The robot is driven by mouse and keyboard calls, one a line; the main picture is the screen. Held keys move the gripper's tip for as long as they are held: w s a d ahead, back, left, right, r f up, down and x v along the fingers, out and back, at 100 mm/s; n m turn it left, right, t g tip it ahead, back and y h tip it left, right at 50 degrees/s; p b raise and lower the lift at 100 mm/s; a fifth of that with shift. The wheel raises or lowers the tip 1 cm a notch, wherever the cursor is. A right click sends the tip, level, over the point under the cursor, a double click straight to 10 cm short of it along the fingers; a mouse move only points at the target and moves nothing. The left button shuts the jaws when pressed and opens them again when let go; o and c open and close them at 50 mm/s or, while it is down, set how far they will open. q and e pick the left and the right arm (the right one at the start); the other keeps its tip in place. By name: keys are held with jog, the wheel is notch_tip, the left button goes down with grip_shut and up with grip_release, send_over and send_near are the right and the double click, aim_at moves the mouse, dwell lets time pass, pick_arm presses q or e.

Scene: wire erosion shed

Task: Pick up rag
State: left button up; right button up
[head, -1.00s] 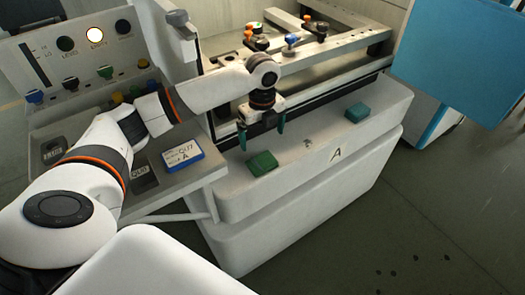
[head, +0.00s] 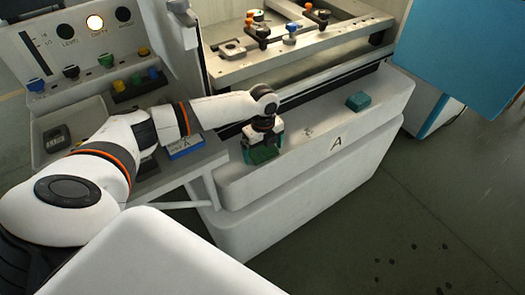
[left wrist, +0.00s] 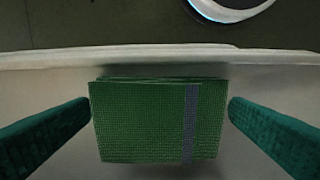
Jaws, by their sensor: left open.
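A green folded rag (head: 264,155) lies on the white ledge marked A, at the front of the machine. In the left wrist view the rag (left wrist: 140,120) is a flat stack with a woven texture and a grey-blue stripe near its right side. My left gripper (head: 263,148) is down over the rag, with one finger on each side. The fingers hide part of the rag in the head view. My right gripper is not in view.
A teal block-like item (head: 358,100) lies further right on the ledge (head: 320,125). A control panel (head: 85,45) with knobs and a small shelf stand at left. Behind is the machine's metal frame with clamps. A blue panel (head: 460,50) hangs at right.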

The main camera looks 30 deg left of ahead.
aim_at(263, 150)
pick_arm(q)
jog(key=c, duration=0.9)
jog(key=shift+r, duration=0.15)
notch_tip(263, 150, up, 10)
